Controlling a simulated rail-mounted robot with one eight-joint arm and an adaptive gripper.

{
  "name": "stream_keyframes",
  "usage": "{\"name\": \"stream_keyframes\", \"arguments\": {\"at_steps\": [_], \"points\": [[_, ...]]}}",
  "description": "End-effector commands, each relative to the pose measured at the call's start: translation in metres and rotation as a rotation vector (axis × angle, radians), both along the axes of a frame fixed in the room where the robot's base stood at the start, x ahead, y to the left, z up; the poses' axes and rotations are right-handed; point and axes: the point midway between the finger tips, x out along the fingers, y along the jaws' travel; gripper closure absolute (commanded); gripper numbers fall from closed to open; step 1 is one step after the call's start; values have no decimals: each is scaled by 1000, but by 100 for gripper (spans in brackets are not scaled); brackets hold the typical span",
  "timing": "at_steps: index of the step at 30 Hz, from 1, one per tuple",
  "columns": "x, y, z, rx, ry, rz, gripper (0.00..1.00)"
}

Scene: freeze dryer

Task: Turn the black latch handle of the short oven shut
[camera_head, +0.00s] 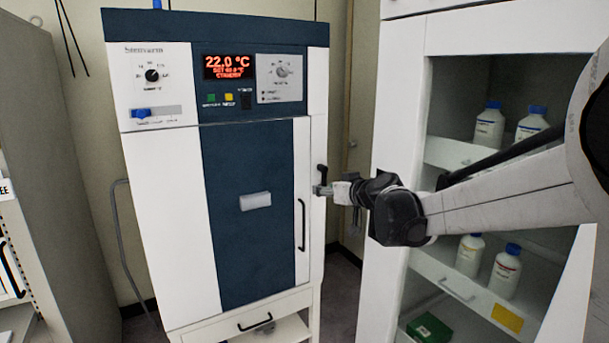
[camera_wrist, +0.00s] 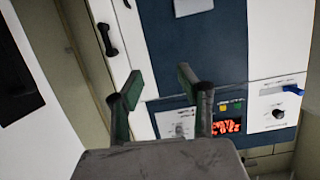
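The short oven (camera_head: 165,220) is a white and dark blue cabinet, its door flush with the front. Its small black latch handle (camera_head: 321,173) sits at the right edge of the door, roughly upright. It also shows in the wrist view (camera_wrist: 106,40), up and left of the fingertips. My gripper (camera_head: 322,190) reaches in from the right, and its tips overlap the latch area in the head view. In the wrist view my gripper (camera_wrist: 158,84) is open, with green-padded fingers apart and nothing between them. I cannot tell whether a finger touches the latch.
A black door handle (camera_head: 300,225) stands near the latch on the door. The oven's display (camera_head: 229,66) reads 22.0 °C. A white cabinet (camera_head: 396,110) with bottles (camera_head: 489,127) stands at the right. A grey cabinet (camera_head: 50,180) stands at the left.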

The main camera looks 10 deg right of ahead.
Motion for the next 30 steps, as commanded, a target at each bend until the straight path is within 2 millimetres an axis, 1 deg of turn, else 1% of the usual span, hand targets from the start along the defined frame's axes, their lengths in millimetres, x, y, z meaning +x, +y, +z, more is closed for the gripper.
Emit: {"name": "stream_keyframes", "arguments": {"at_steps": [1, 6, 8, 9, 12, 15, 18, 22, 26, 30], "points": [[20, -5, 0, 5, -26, -9, 64], [77, -21, -11, 16, -117, -42, 64], [96, -28, -17, 19, -146, -57, 64], [108, -33, -21, 20, -166, -70, 64], [135, -47, -35, 22, -207, -101, 64], [156, -59, -50, 22, -239, -131, 64], [171, -68, -63, 22, -261, -155, 64], [182, -75, -74, 21, -277, -174, 64], [188, -78, -78, 20, -283, -182, 64], [202, -75, -79, 20, -283, -182, 64]]}}
